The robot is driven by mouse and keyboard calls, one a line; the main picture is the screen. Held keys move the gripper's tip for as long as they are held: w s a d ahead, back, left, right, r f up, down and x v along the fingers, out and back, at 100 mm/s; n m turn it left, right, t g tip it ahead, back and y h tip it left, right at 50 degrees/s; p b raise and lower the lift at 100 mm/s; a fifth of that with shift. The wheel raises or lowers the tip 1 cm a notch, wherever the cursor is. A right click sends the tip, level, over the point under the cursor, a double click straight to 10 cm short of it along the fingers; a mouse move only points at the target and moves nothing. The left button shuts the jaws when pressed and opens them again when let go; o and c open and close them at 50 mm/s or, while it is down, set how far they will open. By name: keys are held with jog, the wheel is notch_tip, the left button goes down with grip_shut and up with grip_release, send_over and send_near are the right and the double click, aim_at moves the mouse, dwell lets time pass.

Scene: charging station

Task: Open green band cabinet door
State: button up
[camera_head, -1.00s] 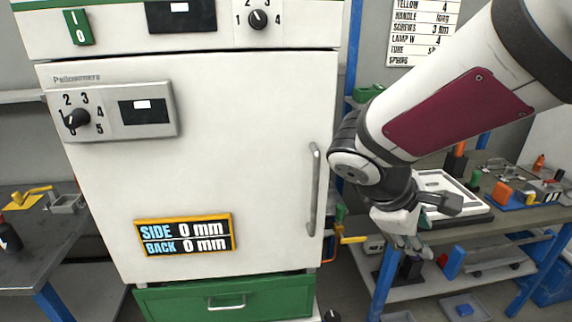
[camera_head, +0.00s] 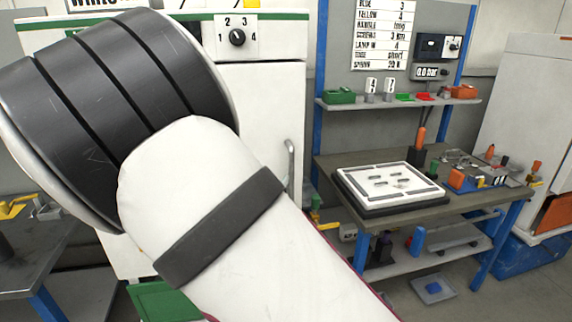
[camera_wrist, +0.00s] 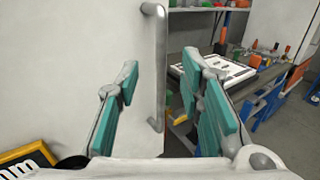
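The white cabinet door (camera_head: 272,115) is below the green band (camera_head: 270,16) and looks shut in the head view. My arm hides much of it. Its grey vertical handle (camera_head: 291,172) shows just right of my arm. In the wrist view, the handle (camera_wrist: 159,70) stands upright in front of the door (camera_wrist: 75,55). My gripper (camera_wrist: 161,78) is open, with one teal-padded finger at each side of the handle in the picture. I see no contact, and cannot tell whether the handle is deep between the fingers. My gripper is hidden in the head view.
Right of the cabinet is a workbench (camera_head: 460,207) with a white tray (camera_head: 390,183) and several small parts. A shelf (camera_head: 400,103) is above it. A blue bench leg (camera_head: 360,250) stands near the cabinet. Open floor (camera_head: 420,305) lies in front of the bench.

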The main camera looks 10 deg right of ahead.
aim_at(290, 165)
jog(key=x, duration=1.3)
jog(key=shift+d, duration=0.15)
jog(key=shift+c, duration=0.4)
